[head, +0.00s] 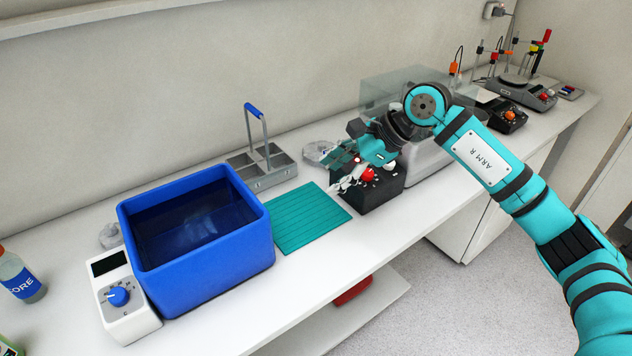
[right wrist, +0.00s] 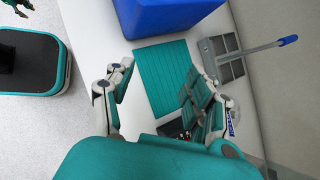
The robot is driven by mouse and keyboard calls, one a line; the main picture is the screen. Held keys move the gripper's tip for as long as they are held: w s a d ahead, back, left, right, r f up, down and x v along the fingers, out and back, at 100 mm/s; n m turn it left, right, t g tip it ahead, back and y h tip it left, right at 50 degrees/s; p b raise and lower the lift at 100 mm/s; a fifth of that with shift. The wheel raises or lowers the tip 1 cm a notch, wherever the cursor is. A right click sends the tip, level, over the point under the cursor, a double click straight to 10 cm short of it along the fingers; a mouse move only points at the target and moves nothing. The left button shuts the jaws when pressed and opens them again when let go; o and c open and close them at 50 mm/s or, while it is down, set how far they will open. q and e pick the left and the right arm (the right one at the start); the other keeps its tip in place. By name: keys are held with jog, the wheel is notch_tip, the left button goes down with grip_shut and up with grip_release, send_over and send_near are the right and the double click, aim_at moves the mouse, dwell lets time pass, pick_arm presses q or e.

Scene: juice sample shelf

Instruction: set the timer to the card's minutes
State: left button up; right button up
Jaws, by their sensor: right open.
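My right gripper (head: 345,174) is open and empty. It reaches over the front left of a dark box (head: 382,190) with a red knob (head: 368,174) and small light buttons. The gripper and wrist hide part of the box, and I cannot tell whether a finger touches it. I cannot tell for sure whether this box is the timer. In the right wrist view the open fingers (right wrist: 157,92) are spread, with the teal mat (right wrist: 165,75) beyond them. I cannot make out a card with minutes.
A blue water-filled tub (head: 245,250) and a white control box with a blue dial (head: 118,296) stand at the left. A grey caddy (head: 262,178) with an upright handle stands behind the mat. A clear-lidded device (head: 385,88) is behind my wrist. More instruments (head: 535,95) stand far right.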

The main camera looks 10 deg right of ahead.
jog(key=shift+s+a+r+y, duration=0.1)
jog(key=shift+s+a+y, duration=0.25)
jog(key=shift+a, duration=0.45)
jog(key=shift+s+a+r+y, duration=0.1)
jog(key=shift+s+a+y, duration=0.1)
jog(key=shift+a+y, duration=0.45)
jog(key=shift+s+a+r+y, duration=0.1)
jog(key=shift+s+a+y, duration=0.15)
jog(key=shift+a, duration=0.7)
